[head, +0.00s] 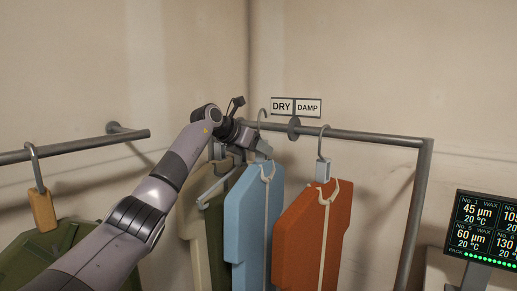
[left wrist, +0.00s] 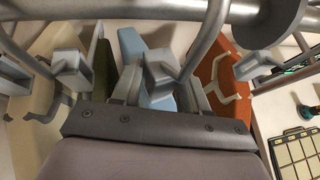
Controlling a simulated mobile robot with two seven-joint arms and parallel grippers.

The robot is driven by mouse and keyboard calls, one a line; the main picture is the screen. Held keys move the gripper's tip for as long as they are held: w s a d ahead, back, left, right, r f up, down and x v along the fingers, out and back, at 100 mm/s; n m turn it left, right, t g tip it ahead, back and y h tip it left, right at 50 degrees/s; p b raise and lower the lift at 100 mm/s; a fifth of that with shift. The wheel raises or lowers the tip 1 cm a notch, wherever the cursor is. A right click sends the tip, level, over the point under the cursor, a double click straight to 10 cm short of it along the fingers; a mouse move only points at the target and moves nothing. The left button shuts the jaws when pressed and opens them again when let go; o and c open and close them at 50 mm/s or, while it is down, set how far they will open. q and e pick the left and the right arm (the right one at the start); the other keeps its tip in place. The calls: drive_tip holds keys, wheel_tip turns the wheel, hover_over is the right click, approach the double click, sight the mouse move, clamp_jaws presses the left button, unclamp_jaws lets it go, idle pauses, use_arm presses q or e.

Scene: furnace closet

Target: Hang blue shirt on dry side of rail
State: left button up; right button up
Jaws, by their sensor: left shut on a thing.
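The blue shirt (head: 243,215) hangs upright on a hanger with a grey block below its hook. In the head view it is left of the round divider (head: 294,128), under the DRY half of the sign (head: 283,106). Its hook (head: 262,113) reaches above the rail (head: 355,135); I cannot tell whether it rests on it. My left gripper (head: 256,143) is shut on the hanger block, just below the rail. The left wrist view shows the block (left wrist: 160,72) between the fingers and the blue cloth (left wrist: 132,44) behind. My right gripper is not in view.
An orange shirt (head: 310,235) hangs right of the divider, under DAMP. Cream (head: 190,230) and olive garments hang close left of the blue shirt. A green garment (head: 40,260) hangs on a separate left rail (head: 80,146). A display (head: 484,230) stands at far right.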

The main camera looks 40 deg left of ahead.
use_arm(q)
drive_tip(key=shift+w+r, duration=0.1)
drive_tip(key=shift+w, duration=0.05)
drive_tip(key=shift+w, duration=0.8)
drive_tip(key=shift+w+f+b, duration=0.15)
drive_tip(key=shift+f+b, duration=0.15)
drive_tip(key=shift+f, duration=1.35)
idle(0.6)
drive_tip(key=shift+p, duration=0.3)
idle(0.3)
